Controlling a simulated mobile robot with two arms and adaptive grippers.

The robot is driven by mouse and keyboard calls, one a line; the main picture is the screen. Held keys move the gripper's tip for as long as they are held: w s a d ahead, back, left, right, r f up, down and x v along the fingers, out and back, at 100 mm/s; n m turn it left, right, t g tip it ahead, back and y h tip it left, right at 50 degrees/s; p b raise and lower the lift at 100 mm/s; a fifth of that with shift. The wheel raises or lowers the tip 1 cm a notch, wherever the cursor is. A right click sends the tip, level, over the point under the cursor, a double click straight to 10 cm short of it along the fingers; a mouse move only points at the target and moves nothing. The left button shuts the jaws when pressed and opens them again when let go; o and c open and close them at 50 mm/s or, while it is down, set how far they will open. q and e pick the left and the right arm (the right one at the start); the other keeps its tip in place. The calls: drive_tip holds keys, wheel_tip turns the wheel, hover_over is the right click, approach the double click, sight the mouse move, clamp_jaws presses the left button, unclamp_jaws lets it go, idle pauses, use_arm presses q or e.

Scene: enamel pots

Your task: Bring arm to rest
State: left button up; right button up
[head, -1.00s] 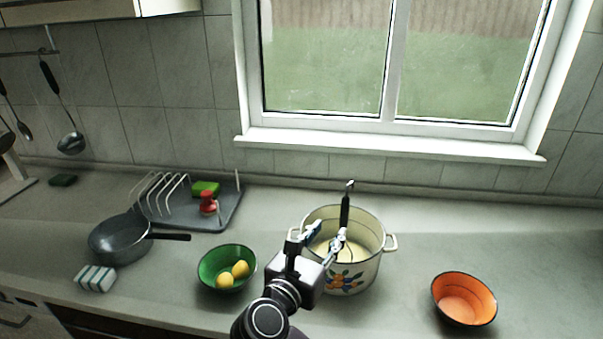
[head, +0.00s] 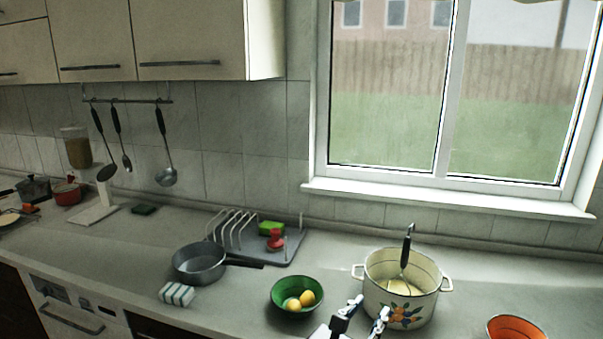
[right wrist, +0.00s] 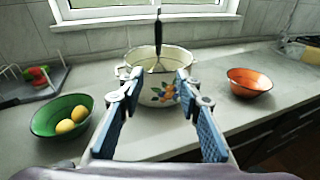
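My right gripper (head: 362,317) is at the bottom of the head view, in front of the enamel pot. In the right wrist view my right gripper (right wrist: 155,115) has its blue-padded fingers spread wide with nothing between them. The cream enamel pot (head: 403,312) with a fruit picture stands on the counter; it also shows beyond the fingers in the right wrist view (right wrist: 148,92). My left gripper is in neither view.
A green bowl (head: 283,301) with two yellow lemons is left of the pot, and an orange bowl (head: 515,328) is right of it. A grey pan (head: 198,266), a striped sponge (head: 176,294) and a dish rack (head: 290,246) stand further left. Counter between pot and orange bowl is clear.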

drive_tip(key=s+d+f+m+g+y, duration=0.3)
drive_tip(key=s+f+m, duration=0.3)
drive_tip(key=f, duration=0.4)
drive_tip(key=s+d+f+m+g+y, duration=0.25)
drive_tip(key=s+f+m, duration=0.35)
drive_tip(key=f, duration=0.3)
drive_tip(key=s+d+f+m+g+y, duration=0.1)
drive_tip(key=s+f+m+g+y, duration=0.1)
drive_tip(key=s+m, duration=0.6)
drive_tip(key=s+d+f+m+g+y, duration=0.1)
drive_tip(key=s+f+m+g+y, duration=0.15)
drive_tip(key=s+m, duration=0.55)
drive_tip(key=s+f+n+g, duration=0.1)
drive_tip(key=s+f, duration=0.1)
drive_tip(key=f, duration=1.2)
drive_tip(key=s+f+n, duration=0.1)
drive_tip(key=s+f, duration=0.2)
drive_tip(key=f, duration=1.1)
drive_tip(key=s+d+f+g, duration=0.1)
drive_tip(key=s+d+f, duration=0.2)
drive_tip(key=s+f, duration=1.1)
drive_tip(key=shift+s+f+h, duration=0.35)
drive_tip(key=shift+s+h, duration=0.05)
drive_tip(key=shift+s, duration=0.7)
